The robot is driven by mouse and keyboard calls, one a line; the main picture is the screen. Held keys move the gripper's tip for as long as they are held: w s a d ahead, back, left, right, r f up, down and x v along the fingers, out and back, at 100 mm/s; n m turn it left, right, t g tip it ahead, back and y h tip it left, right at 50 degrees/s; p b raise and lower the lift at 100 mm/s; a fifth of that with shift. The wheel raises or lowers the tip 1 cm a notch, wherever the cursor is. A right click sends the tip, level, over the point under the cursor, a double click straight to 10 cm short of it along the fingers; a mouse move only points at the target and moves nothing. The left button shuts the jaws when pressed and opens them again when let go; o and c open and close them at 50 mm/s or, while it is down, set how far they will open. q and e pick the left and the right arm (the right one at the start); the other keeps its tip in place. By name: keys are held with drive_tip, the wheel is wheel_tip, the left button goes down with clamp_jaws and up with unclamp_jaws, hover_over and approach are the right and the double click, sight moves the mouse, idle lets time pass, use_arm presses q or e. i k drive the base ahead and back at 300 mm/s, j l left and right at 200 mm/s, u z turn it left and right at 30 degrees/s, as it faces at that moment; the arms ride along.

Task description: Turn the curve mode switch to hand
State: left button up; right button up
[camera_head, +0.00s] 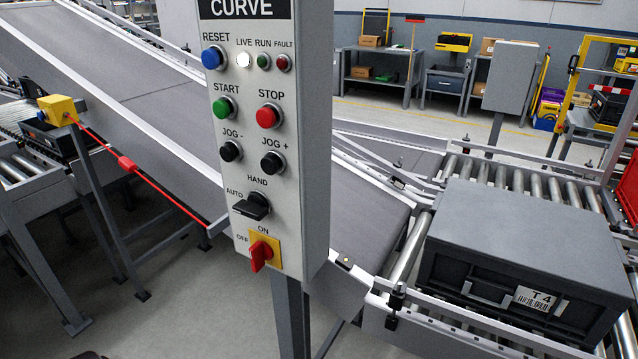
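The curve mode switch (253,206) is a black rotary selector on the white control panel (306,150) headed CURVE. Its handle points left, on the side of the AUTO label. The HAND label is printed above the switch. A red ON/OFF switch (262,252) on a yellow plate sits just below it. The black JOG - and JOG + buttons sit above it. Neither of my grippers shows in the head view.
Higher on the panel are a green START button (224,107), a red STOP button (269,116) and a blue RESET button (213,58). A conveyor belt (165,110) runs behind the panel. A dark crate (520,240) labelled T4 stands on rollers at right.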

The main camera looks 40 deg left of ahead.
sight(255, 207)
drive_tip(key=k+j+u, duration=0.1)
drive_tip(key=u, duration=1.1)
